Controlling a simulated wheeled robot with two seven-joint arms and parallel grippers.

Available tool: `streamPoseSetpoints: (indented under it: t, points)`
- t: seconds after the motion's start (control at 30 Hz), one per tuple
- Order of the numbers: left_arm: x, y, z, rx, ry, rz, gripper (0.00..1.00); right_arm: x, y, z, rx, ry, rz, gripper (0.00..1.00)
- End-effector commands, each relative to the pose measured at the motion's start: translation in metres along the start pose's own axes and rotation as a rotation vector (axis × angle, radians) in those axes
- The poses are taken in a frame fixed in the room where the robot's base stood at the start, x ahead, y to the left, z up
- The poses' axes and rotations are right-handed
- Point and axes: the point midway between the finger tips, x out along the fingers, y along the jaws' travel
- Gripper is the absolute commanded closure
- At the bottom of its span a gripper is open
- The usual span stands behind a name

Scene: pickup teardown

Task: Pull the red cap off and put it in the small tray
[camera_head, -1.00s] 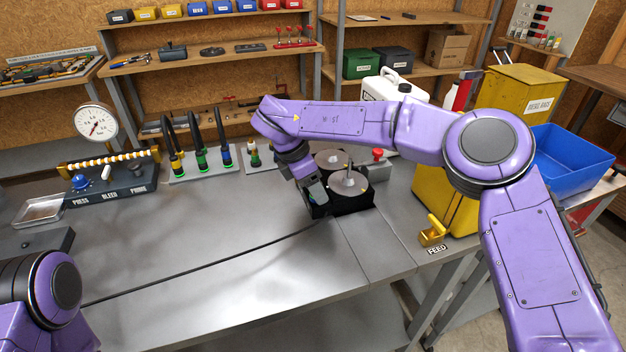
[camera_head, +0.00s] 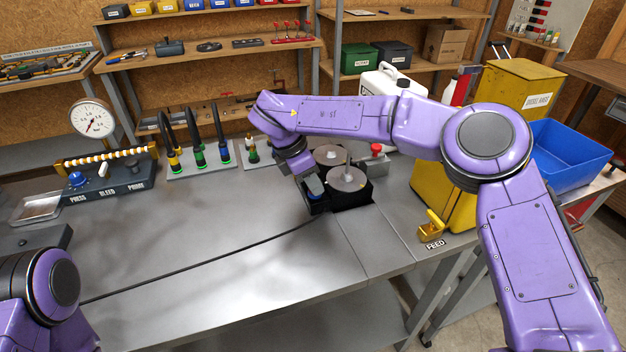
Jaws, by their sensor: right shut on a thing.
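A red cap-like knob (camera_head: 376,148) shows on a grey block at the back right of a black unit (camera_head: 352,199) with two grey discs. I cannot tell whether it is the task's red cap. My right gripper (camera_head: 316,191) points down at the unit's front left corner, apart from that red knob. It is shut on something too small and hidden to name. A small silver tray (camera_head: 37,208) lies at the bench's far left and looks empty. My left arm shows at the bottom left; its gripper is out of view.
A panel with PRESS, BLEED and PRIME controls (camera_head: 110,187) stands beside the tray. Hoses with coloured ends (camera_head: 199,160) stand behind. A yellow bin (camera_head: 450,190) and blue bin (camera_head: 570,160) are at the right. The front middle of the bench (camera_head: 230,240) is clear except for a dark line.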

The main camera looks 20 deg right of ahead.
Motion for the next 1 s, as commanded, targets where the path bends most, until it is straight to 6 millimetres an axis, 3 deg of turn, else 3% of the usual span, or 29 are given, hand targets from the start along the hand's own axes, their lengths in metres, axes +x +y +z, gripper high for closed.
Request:
streamPoseSetpoints:
  t: [0.5,0.83,1.0]
  points:
    - [-0.009,-0.001,-0.004,0.000,0.000,0.000,0.57,-0.018,0.000,0.007,0.000,0.000,0.001,1.00]
    - [-0.010,-0.001,-0.004,0.000,0.000,0.000,0.57,-0.019,0.000,0.008,0.000,0.000,0.001,1.00]
    - [-0.018,-0.002,-0.007,0.000,0.000,0.000,0.57,-0.032,0.000,0.013,0.001,0.000,0.002,1.00]
